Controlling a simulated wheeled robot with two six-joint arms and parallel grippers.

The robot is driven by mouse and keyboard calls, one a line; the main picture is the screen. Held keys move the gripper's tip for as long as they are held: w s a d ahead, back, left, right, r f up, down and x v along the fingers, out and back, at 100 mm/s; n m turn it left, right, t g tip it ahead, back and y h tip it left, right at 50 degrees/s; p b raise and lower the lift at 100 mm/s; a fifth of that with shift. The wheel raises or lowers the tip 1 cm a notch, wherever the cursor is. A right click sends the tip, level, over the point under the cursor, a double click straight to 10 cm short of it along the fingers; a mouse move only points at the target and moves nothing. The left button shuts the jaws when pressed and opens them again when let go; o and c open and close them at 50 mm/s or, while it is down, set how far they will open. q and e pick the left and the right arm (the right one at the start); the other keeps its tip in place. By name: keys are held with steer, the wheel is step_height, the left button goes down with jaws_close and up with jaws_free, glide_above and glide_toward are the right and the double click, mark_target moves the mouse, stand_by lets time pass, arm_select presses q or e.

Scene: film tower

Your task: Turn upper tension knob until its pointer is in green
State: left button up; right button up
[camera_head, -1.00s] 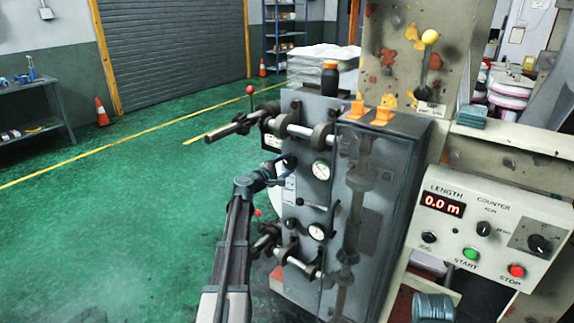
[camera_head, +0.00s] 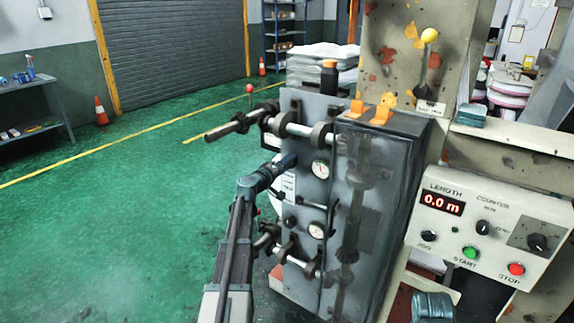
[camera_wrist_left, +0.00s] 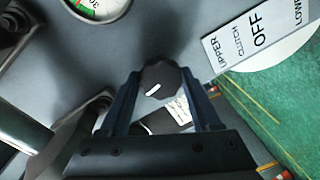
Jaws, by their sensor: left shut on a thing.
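The upper tension knob (camera_wrist_left: 163,80) is black with a short white mark; it sits between the two dark fingers of my left gripper (camera_wrist_left: 160,92) in the left wrist view. In the head view my left gripper (camera_head: 284,164) reaches the grey panel and hides most of this knob. The gripper is shut on the knob. The upper gauge (camera_head: 320,168) is right of the gripper; its pointer is too small to read. In the wrist view the gauge (camera_wrist_left: 92,5) is cut by the top edge, showing a green band. My right gripper is not in view.
The lower gauge (camera_head: 317,230) sits below on the same panel. Metal rollers (camera_head: 295,130) stick out above the gripper, with more below. A clutch label plate (camera_wrist_left: 255,35) is beside the knob. A control box (camera_head: 490,225) stands at right.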

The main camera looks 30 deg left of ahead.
arm_select(q)
steer(key=shift+s+d+m, duration=0.1)
steer(key=shift+m, duration=0.3)
steer(key=o, duration=1.4)
steer(key=s, duration=0.9)
steer(key=s+r+p, duration=0.1)
steer(key=s, duration=0.3)
steer(key=shift+s+a, duration=0.35)
steer(key=shift+a, duration=0.05)
steer(key=shift+f, duration=0.1)
